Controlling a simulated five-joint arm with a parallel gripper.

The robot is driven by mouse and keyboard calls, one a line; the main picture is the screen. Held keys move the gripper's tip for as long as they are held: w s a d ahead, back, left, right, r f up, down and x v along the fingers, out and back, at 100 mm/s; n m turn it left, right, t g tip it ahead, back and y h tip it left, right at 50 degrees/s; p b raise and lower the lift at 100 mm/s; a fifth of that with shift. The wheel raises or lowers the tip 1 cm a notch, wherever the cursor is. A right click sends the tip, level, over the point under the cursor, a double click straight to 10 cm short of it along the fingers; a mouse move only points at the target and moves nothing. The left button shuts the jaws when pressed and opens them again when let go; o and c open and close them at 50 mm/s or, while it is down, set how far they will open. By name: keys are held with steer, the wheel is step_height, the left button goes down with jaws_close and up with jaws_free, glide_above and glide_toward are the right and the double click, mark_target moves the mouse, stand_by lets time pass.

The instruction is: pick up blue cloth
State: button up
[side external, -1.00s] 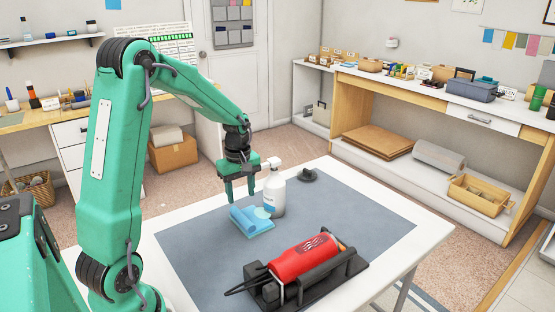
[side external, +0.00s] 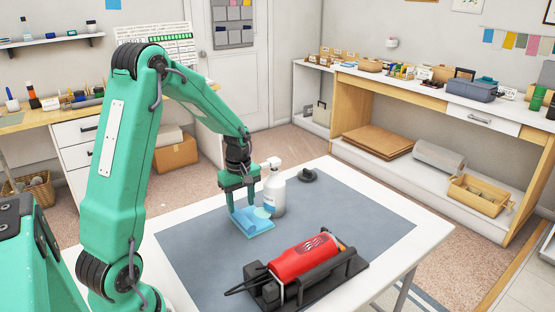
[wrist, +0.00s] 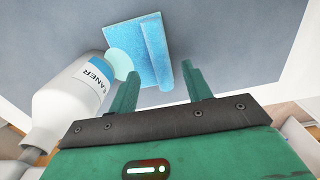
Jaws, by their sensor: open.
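The blue cloth (side external: 256,223) lies folded on the grey mat (side external: 195,245), with a raised roll or fold along one side. It also shows in the wrist view (wrist: 141,45), ahead of my fingers. My gripper (side external: 241,208) is open and empty, low over the cloth's far left part in the side view. In the wrist view the two fingers of my gripper (wrist: 158,85) stand apart, with the right one near the folded edge. I cannot tell whether they touch the cloth. A pale round disc (wrist: 118,64) sits beside the cloth, next to the bottle.
A white cleaner bottle (side external: 275,192) stands upright close to the right of my gripper; it also shows in the wrist view (wrist: 75,95). A red cylinder (side external: 303,258) lies in a black holder (side external: 350,272) in front. A small dark object (side external: 308,175) sits behind.

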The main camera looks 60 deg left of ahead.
mark_target(242, 215)
steer(key=shift+a+f, duration=0.1)
steer(key=shift+f, duration=2.2)
steer(key=c, duration=1.1)
